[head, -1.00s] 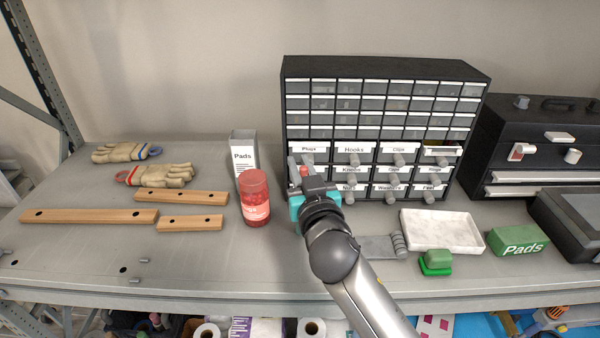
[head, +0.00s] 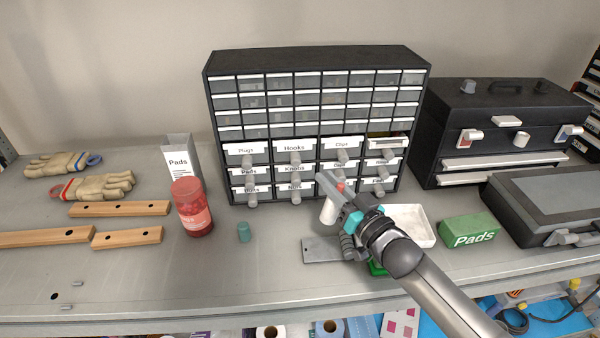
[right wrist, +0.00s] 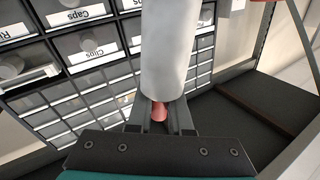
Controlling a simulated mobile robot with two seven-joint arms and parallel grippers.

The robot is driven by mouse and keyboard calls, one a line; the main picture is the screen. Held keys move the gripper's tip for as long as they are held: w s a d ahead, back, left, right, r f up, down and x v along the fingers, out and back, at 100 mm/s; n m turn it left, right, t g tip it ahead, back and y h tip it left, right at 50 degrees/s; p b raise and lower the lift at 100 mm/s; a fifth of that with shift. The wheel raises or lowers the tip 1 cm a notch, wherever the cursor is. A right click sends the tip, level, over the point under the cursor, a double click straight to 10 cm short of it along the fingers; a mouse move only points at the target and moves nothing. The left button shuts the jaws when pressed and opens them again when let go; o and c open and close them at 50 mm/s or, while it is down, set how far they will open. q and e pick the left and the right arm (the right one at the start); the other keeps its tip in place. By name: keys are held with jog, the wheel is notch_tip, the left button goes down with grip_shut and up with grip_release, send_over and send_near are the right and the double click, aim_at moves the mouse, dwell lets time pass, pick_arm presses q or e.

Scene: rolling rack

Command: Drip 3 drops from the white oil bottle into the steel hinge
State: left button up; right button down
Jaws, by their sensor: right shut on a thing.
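The white oil bottle (head: 329,211) is in my right gripper (head: 339,188), which is shut on it near its red tip (head: 340,186). In the head view the bottle appears just behind and above the steel hinge, with its red tip uppermost. In the right wrist view the white bottle body (right wrist: 168,50) stretches away from the fingers, with the red tip (right wrist: 160,112) between them. The steel hinge (head: 321,251) lies flat on the bench; my gripper and arm cover part of its right side. My left gripper is not in view.
A drawer cabinet (head: 315,57) stands behind. A white tray (head: 420,232), green Pads box (head: 470,231) and black case (head: 550,205) are to the right. The front left bench is mostly clear.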

pick_arm(q)
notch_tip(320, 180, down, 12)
jog(key=b, duration=1.1)
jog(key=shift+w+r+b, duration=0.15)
jog(key=shift+b, duration=0.15)
pick_arm(e)
notch_tip(320, 180, down, 8)
jog(key=d+m+t+h, duration=0.1)
jog(key=d+m+t, duration=0.1)
jog(key=m, duration=0.6)
jog(key=shift+d+t, duration=0.3)
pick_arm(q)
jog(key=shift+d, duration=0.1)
pick_arm(e)
jog(key=shift+f, duration=0.35)
jog(key=shift+m, duration=0.4)
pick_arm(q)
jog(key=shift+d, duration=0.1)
pick_arm(e)
jog(key=shift+r+m+t+h, duration=0.2)
jog(key=shift+m+t+h, duration=0.2)
jog(key=shift+m, duration=0.9)
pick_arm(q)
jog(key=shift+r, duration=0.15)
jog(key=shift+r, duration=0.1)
pick_arm(e)
jog(key=shift+r+m+h, duration=0.2)
jog(key=shift+m+h, duration=0.2)
jog(key=shift+m, duration=0.6)
